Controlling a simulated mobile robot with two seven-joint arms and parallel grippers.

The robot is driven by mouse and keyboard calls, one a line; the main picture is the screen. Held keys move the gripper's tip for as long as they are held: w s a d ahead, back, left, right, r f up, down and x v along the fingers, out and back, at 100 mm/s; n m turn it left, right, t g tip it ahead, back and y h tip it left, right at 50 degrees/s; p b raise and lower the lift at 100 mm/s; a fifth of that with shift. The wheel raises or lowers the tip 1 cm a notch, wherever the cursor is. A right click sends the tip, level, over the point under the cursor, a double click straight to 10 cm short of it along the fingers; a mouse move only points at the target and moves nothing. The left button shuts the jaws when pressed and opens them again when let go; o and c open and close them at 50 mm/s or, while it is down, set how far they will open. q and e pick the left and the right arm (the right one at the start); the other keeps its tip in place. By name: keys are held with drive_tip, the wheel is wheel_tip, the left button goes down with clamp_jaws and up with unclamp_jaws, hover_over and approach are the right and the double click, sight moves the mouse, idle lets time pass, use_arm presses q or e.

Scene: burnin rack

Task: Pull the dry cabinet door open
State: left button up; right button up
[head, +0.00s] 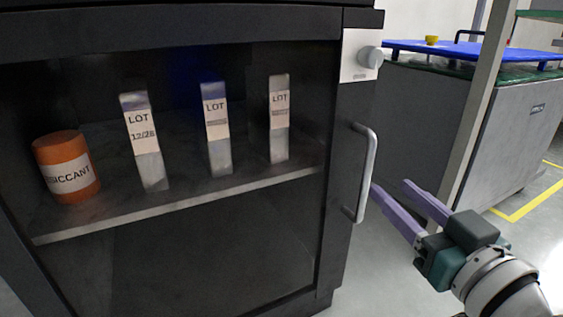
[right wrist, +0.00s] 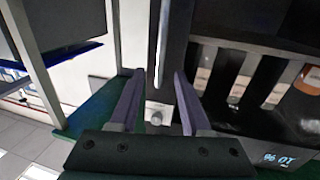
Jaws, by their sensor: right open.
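The dry cabinet door (head: 331,215) is a dark framed glass door and looks shut. Its handle (head: 366,170) is an upright pale grey bar at the door's right edge. My right gripper (head: 391,186) is open and empty, just right of the handle, its two purple fingers pointing towards it. In the right wrist view the handle (right wrist: 162,45) shows between and beyond the fingertips of this gripper (right wrist: 158,73). I cannot tell whether a finger touches the bar. My left gripper is not in view.
Behind the glass, an orange desiccant tub (head: 66,168) and three LOT packets (head: 217,130) stand on a shelf (head: 190,192). A knob (head: 371,57) sits on a white panel above the handle. A grey bench (head: 520,125) and a pale post (head: 478,105) stand to the right.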

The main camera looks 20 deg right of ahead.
sight(370, 169)
drive_tip(key=w, duration=0.2)
drive_tip(key=w+b, duration=0.1)
drive_tip(key=w, duration=0.2)
drive_tip(key=w+d+b, duration=0.1)
drive_tip(key=w, duration=0.2)
drive_tip(key=shift+c, duration=0.3)
clamp_jaws()
idle(0.9)
